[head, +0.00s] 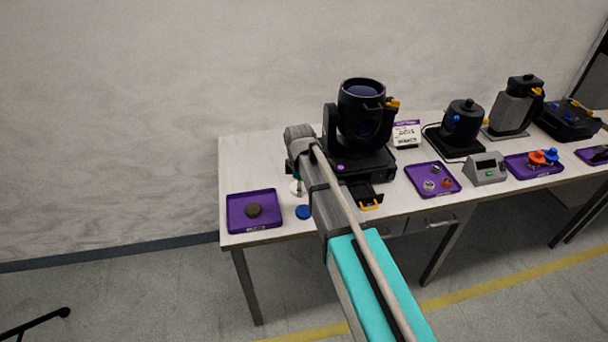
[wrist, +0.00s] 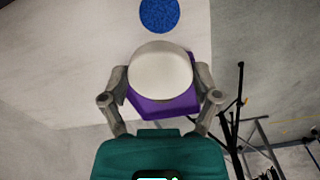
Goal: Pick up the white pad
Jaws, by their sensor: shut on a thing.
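The white pad (wrist: 160,68) is a round white disc between the two fingers of my gripper (wrist: 161,78) in the wrist view. The fingers are shut on its sides. In the head view the white pad (head: 296,188) shows as a small pale patch, partly hidden below my gripper (head: 297,182), over the left part of the table. I cannot tell how high it is above the tabletop.
A blue disc (head: 303,212) lies on the table (head: 282,232); it also shows in the wrist view (wrist: 159,14). A black lamp fixture (head: 362,130) stands close right of my gripper.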

